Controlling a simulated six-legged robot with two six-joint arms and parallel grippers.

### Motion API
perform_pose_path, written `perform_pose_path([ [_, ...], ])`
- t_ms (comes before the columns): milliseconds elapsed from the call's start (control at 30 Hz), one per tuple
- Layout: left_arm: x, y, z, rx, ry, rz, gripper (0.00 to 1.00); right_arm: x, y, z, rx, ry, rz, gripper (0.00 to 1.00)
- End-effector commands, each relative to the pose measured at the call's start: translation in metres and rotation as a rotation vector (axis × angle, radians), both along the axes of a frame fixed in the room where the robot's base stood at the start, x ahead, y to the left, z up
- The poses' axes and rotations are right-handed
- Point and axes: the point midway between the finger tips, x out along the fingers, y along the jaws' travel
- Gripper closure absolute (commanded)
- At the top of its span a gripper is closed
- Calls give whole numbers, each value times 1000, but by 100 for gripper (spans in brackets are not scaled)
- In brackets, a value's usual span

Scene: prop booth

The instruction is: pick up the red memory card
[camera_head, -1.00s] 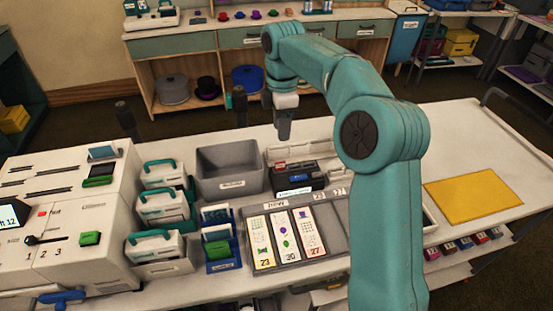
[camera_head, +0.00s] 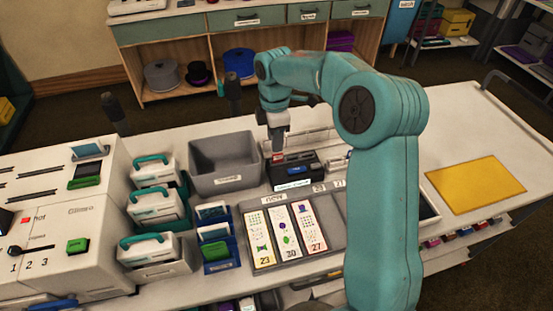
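The red memory card (camera_head: 278,158) shows as a small red patch at the back left of a dark card case (camera_head: 309,182) on the counter. A blue piece (camera_head: 299,170) sits in the same case. My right gripper (camera_head: 277,147) points down right over the red card, its tips at or just above it. The tips are small and dark, so I cannot tell whether they are open, shut or touching the card. My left gripper is not in view.
A grey bin (camera_head: 224,181) stands left of the case. In front is a grey tray (camera_head: 262,262) with several picture cards. White units with teal handles (camera_head: 152,205) stand at left. A yellow mat (camera_head: 475,190) lies on the clear right side.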

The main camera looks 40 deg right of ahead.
Motion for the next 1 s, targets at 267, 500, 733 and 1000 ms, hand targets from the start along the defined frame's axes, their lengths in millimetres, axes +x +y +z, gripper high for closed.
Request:
perform_pose_path([
  [267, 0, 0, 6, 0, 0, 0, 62, 2, -2, -27, 1, 3, -1, 64],
  [500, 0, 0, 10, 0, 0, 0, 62, 5, -4, -58, -1, 0, -1, 64],
  [733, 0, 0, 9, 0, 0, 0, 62, 5, -4, -60, -1, -2, -1, 64],
  [1000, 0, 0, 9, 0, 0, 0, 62, 5, -4, -60, -1, -2, -1, 100],
])
